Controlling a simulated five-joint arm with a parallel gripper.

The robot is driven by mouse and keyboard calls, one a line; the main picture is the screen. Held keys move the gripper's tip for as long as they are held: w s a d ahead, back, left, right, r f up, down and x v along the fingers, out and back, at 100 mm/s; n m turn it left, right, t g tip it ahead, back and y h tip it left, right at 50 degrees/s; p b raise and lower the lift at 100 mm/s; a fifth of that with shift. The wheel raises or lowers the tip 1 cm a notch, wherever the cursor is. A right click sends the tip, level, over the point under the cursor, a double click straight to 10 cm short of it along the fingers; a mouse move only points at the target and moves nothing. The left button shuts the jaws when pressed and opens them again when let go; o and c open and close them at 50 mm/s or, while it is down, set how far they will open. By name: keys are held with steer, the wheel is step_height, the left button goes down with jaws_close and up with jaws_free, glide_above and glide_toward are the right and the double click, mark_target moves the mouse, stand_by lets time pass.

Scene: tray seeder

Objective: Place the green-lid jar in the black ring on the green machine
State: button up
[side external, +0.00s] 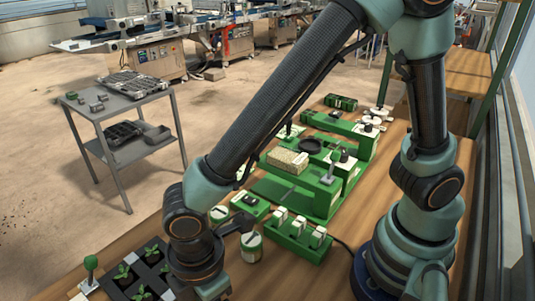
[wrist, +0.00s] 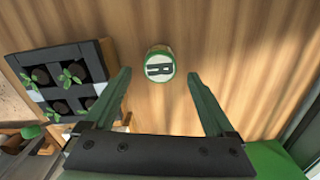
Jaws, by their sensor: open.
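The green-lid jar (wrist: 159,66) stands on the wooden table; its round top has a green rim and a white face with a dark mark. In the wrist view it lies between the fingertips of my gripper (wrist: 158,76), which is open and empty, with table visible on both sides. The black ring (side external: 310,146) lies on the green machine (side external: 297,195), farther back along the table, and looks empty.
A black tray of seedlings (wrist: 55,46) stands left of the jar in the wrist view. In the side view a green rack (side external: 297,244) with several white-topped items stands right of the jar, and a green box (side external: 250,204) lies behind it.

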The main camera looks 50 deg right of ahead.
step_height(320, 180, up, 6)
steer(key=w+d+r+m+t, duration=0.1)
steer(key=w+d+r+m, duration=0.2)
steer(key=d, duration=0.4)
steer(key=w+d+r+m+t+y, duration=0.1)
steer(key=w+d+r+m, duration=0.3)
steer(key=d, duration=0.2)
steer(key=shift+w+d+r+m+t, duration=0.15)
steer(key=shift+d+r+m+t, duration=0.15)
steer(key=shift+d+m, duration=0.1)
steer(key=shift+o, duration=0.2)
steer(key=d+r+m+t+h, duration=0.1)
steer(key=d+r+m, duration=0.3)
steer(key=d, duration=0.9)
steer(key=m+t, duration=0.1)
steer(key=m, duration=0.2)
steer(key=shift+s+d+m+t, duration=0.3)
steer(key=shift+t, duration=0.1)
steer(key=shift+o, duration=0.2)
steer(key=shift+s+d, duration=0.1)
steer(key=shift+d, duration=0.25)
